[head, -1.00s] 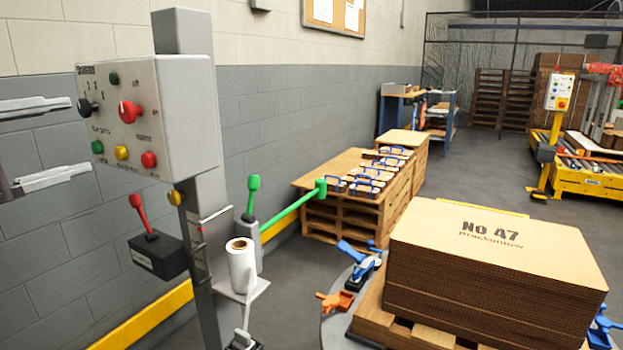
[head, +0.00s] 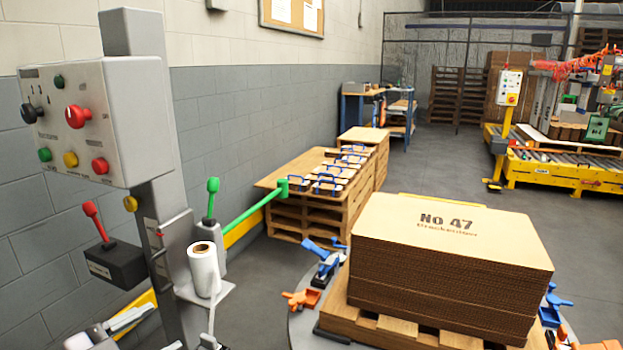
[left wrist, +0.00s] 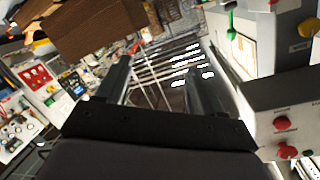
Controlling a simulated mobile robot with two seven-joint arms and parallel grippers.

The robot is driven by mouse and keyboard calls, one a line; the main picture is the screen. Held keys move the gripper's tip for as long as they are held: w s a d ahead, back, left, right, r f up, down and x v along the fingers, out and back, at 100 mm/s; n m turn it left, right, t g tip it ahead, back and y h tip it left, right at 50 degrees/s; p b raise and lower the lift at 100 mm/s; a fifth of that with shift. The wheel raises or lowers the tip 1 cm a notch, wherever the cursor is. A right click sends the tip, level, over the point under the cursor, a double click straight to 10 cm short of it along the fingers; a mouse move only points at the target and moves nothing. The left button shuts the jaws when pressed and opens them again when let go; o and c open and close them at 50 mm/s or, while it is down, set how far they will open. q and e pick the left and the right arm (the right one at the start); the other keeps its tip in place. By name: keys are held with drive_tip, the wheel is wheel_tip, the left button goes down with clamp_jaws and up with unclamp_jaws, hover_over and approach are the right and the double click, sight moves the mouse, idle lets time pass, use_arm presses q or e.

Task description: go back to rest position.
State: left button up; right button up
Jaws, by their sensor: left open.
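My left gripper (head: 128,328) is low in the left corner of the head view, partly cut off by the bottom edge. It is below the grey control box (head: 95,118) and left of the grey post. In the left wrist view the two dark fingers of this gripper (left wrist: 158,80) stand apart with nothing between them. My right gripper is not in view.
The post carries a red lever (head: 95,218), a green lever (head: 211,198) and a white roll (head: 204,268). A cardboard stack (head: 450,262) sits on a wooden pallet, with orange and blue clamps beside it. Open floor lies beyond, towards the yellow conveyor (head: 565,168).

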use_arm(q)
drive_tip(key=s+d+f+n+g+y, duration=0.25)
drive_tip(key=s+f+n, duration=0.4)
drive_tip(key=f, duration=0.65)
drive_tip(key=s+d+f+n+g+y, duration=0.2)
drive_tip(key=s+d+f+n+y, duration=0.15)
drive_tip(key=s+f, duration=0.75)
wheel_tip(320, 180, up, 12)
drive_tip(key=a+p, duration=0.2)
drive_tip(key=p, duration=1.3)
drive_tip(key=shift+w+r+h+p, duration=0.2)
drive_tip(key=shift+w+h+p, duration=0.1)
drive_tip(key=shift+w+p, duration=0.1)
drive_tip(key=shift+t, duration=0.25)
